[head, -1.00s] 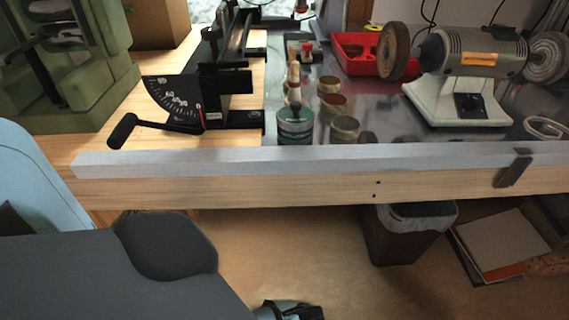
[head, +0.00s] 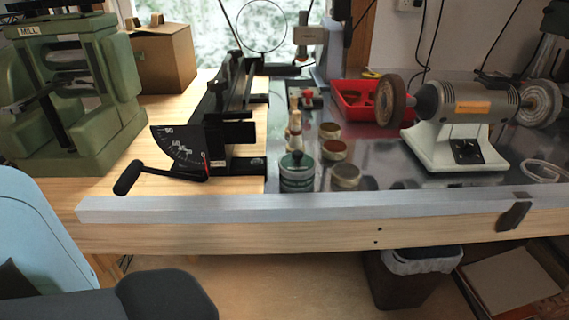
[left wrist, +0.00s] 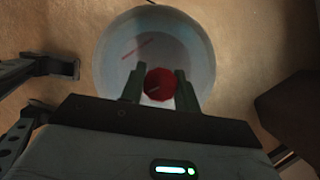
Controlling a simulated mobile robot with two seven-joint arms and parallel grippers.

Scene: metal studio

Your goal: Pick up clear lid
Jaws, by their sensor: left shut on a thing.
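The clear lid (left wrist: 150,35) is a round, see-through dome with a red knob (left wrist: 160,83), seen from above in the left wrist view. My left gripper (left wrist: 160,88) is shut on the red knob, one dark finger on each side. The lid hangs in front of a tan, floor-like surface, and a thin reddish streak shows on it. Neither gripper nor the lid is in the head view now. Dark jointed parts (left wrist: 42,68) at the left of the left wrist view may belong to my right gripper; I cannot tell its opening.
The workbench front edge (head: 300,207) runs across the head view. It holds a mitre gauge (head: 180,155), several small jars (head: 297,172), a red tray (head: 362,102) and a bench grinder (head: 465,110). A bin (head: 400,280) stands below.

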